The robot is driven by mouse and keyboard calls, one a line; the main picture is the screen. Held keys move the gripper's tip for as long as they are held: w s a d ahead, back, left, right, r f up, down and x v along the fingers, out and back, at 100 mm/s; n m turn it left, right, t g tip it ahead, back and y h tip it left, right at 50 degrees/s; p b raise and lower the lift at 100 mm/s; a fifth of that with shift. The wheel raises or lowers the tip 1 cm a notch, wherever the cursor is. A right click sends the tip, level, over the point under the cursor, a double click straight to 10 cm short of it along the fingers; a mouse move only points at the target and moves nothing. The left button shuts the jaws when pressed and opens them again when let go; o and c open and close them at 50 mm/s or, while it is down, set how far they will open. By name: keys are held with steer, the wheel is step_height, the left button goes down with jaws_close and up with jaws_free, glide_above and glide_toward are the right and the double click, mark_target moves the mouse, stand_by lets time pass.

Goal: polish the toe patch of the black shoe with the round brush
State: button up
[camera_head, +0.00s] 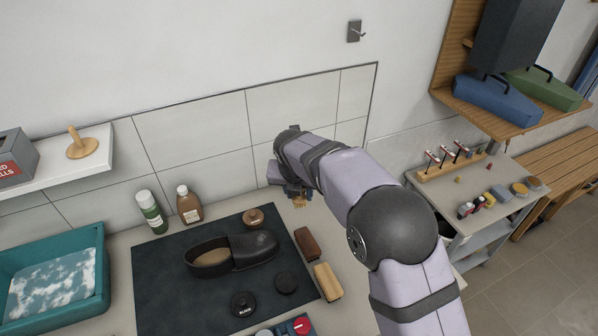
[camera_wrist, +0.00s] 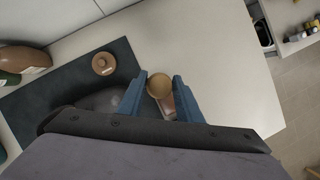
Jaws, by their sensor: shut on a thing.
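The black shoe (camera_head: 232,256) lies on its sole on the dark mat (camera_head: 160,290), its tan-lined opening to the left and its rounded toe to the right. Part of it also shows in the wrist view (camera_wrist: 95,104), mostly behind my gripper. I cannot make out a separate toe patch. My gripper (camera_wrist: 160,92) is shut on the round brush (camera_wrist: 159,86), whose tan round end shows between the blue fingers. In the head view the brush's bristles (camera_head: 300,202) hang below my gripper, above the counter behind and right of the shoe, apart from it.
A round wooden knobbed piece (camera_head: 253,217) stands behind the shoe. Two dark tins (camera_head: 243,304) (camera_head: 285,282) lie in front. A brown brush (camera_head: 307,244) and a pale wooden brush (camera_head: 327,282) lie right. Bottles (camera_head: 189,205) and a teal basin (camera_head: 55,280) stand left.

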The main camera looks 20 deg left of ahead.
steer(key=s+d+f+n+g, duration=0.1)
steer(key=s+f+n+g, duration=0.2)
steer(key=s+n, duration=0.5)
steer(key=s+d+f+n+g, duration=0.1)
steer(key=s+f+n+g, duration=0.3)
steer(key=n, duration=1.7)
steer(key=s+g, duration=0.1)
steer(key=s, duration=0.3)
steer(key=shift+s+d+y+p, duration=0.15)
steer(key=shift+d+y+p, duration=0.1)
steer(key=shift+y+p, duration=0.15)
steer(key=shift+f, duration=0.2)
steer(key=shift+f+b, duration=2.7)
steer(key=shift+f, duration=0.15)
steer(key=shift+f, duration=0.55)
steer(key=shift+r, duration=0.1)
step_height(320, 180, up, 7)
steer(key=p, duration=0.5)
steer(key=shift+p, duration=0.4)
